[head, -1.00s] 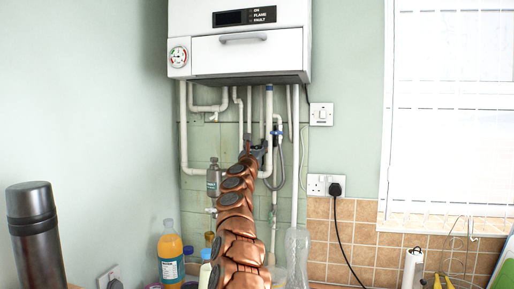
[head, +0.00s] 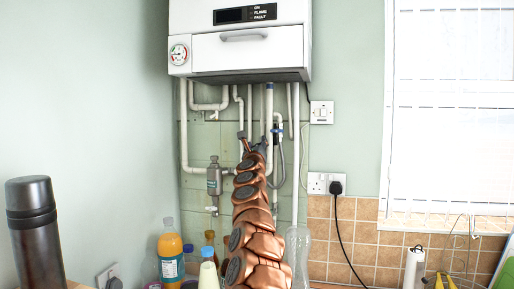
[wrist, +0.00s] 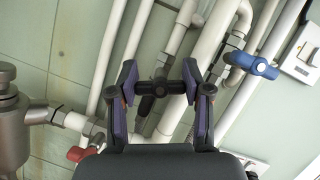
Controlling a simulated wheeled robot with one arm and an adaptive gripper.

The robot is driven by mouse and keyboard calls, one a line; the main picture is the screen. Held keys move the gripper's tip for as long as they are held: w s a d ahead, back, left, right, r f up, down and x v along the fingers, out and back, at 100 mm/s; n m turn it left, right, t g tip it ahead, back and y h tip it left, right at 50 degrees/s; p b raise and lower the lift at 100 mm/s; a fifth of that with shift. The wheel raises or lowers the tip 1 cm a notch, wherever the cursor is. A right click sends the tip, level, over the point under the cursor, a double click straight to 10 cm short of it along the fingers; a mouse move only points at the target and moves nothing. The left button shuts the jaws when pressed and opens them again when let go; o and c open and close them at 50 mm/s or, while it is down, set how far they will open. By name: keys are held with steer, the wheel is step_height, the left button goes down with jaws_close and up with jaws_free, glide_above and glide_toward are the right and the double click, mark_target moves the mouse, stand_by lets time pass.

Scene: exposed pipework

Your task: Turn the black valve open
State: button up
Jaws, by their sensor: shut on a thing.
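The black valve (wrist: 160,88) is in the middle of the wrist view, with its dark bar-shaped handle lying crosswise in front of a white pipe. My gripper (wrist: 160,92) has one finger at each end of this handle and is shut on it. In the head view my gripper (head: 253,141) is at the pipes below the boiler, at the end of my copper-coloured arm. The black valve is hard to make out there, among the gripper and arm.
A blue-handled valve (wrist: 251,65) is close on the right, and a red handle (wrist: 82,153) is at lower left. A grey metal canister (wrist: 10,120) stands left. The white boiler (head: 240,45) hangs above. Bottles (head: 170,255) and a dark flask (head: 36,230) stand below.

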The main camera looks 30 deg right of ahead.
steer(key=n+y, duration=0.1)
steer(key=n, duration=0.1)
steer(key=n+p, duration=0.1)
steer(key=n, duration=0.1)
steer(key=shift+r+t+y, duration=0.15)
steer(key=shift+t+y, duration=0.25)
steer(key=n+y+p, duration=0.1)
steer(key=n+p, duration=0.1)
steer(key=n, duration=0.1)
steer(key=shift+n+y, duration=0.3)
steer(key=shift+y, duration=0.1)
steer(key=shift+f+n+y+p, duration=0.15)
steer(key=shift+n+y+p, duration=0.2)
steer(key=shift+n+p, duration=0.5)
steer(key=shift+f+n+y+p, duration=0.1)
steer(key=shift+n+y+p, duration=0.4)
steer(key=shift+n, duration=0.55)
steer(key=shift+g, duration=0.3)
steer(key=shift+f+n+g+y+p, duration=0.15)
steer(key=shift+n+p, duration=0.25)
steer(key=shift+n, duration=0.4)
steer(key=shift+f+n+g+y+p, duration=0.1)
steer(key=shift+n+g+p, duration=0.25)
steer(key=shift+n, duration=0.45)
steer(key=shift+w+a+n, duration=0.1)
steer(key=shift+w+n, duration=0.05)
steer(key=shift+n, duration=0.35)
steer(key=o, duration=1.2)
steer(key=shift+r, duration=0.1)
